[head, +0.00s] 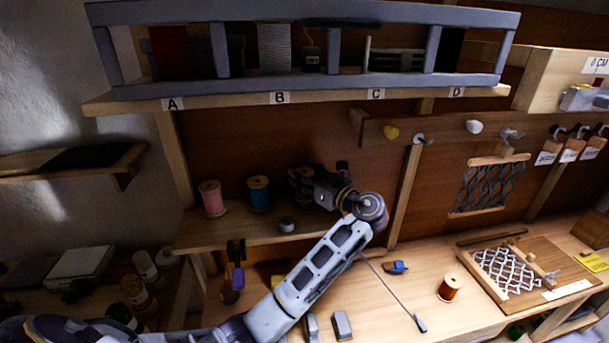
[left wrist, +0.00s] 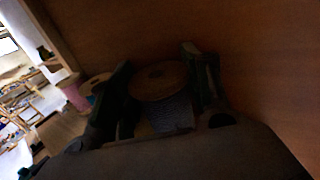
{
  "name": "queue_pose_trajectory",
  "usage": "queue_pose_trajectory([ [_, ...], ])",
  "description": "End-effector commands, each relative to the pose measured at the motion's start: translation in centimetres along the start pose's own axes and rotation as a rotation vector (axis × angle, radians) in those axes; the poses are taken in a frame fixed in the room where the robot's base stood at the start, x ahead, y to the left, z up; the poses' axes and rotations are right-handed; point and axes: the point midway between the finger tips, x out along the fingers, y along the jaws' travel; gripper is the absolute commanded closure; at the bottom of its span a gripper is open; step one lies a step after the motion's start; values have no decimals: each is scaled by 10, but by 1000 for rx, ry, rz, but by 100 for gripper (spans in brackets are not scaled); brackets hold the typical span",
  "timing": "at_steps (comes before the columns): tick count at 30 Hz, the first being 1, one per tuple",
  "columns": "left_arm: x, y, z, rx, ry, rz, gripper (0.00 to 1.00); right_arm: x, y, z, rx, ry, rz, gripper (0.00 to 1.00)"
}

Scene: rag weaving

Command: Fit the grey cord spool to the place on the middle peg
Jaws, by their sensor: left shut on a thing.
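The grey cord spool (left wrist: 165,105) sits between the two fingers of my left gripper (left wrist: 163,90) in the left wrist view, its round pale end facing up in that picture. In the head view my left gripper (head: 302,182) is above the wooden spool shelf (head: 225,235), right of the blue spool (head: 259,193); the grey spool cannot be made out clearly there. A small grey round piece (head: 286,224) is on the shelf below the gripper. I cannot tell which piece is the middle peg. My right gripper is out of view.
A pink spool (head: 212,198) stands at the shelf's left. A wooden back panel (head: 240,140) is close behind my left gripper. The bench below holds an orange-brown spool (head: 450,288), a blue tool (head: 396,267) and a net frame (head: 505,270).

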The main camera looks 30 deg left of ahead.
Motion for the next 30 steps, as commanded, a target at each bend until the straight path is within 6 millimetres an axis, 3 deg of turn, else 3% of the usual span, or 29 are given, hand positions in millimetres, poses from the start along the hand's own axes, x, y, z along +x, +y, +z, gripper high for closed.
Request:
queue_pose_trajectory([
  [30, 0, 0, -15, 0, -1, 0, 76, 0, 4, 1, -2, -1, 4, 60],
])
